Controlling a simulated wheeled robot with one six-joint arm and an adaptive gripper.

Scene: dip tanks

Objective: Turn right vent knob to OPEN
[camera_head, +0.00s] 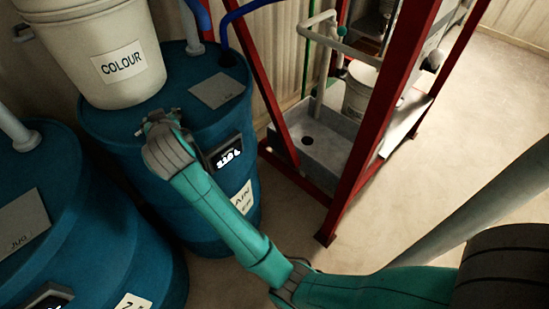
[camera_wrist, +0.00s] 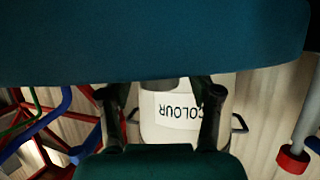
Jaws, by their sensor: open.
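I cannot make out the right vent knob or an OPEN mark in either view. My gripper (camera_head: 157,118) is over the top of the right blue drum (camera_head: 115,135), just in front of the white bucket. In the wrist view my gripper (camera_wrist: 162,105) is open, with its two dark fingers spread apart.
The white COLOUR bucket (camera_head: 121,60) stands close behind my gripper. A second blue drum (camera_head: 75,225) is at left. A red frame (camera_head: 372,115) with a grey basin (camera_head: 322,150) stands right of the drums. Open floor (camera_head: 480,120) lies further right.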

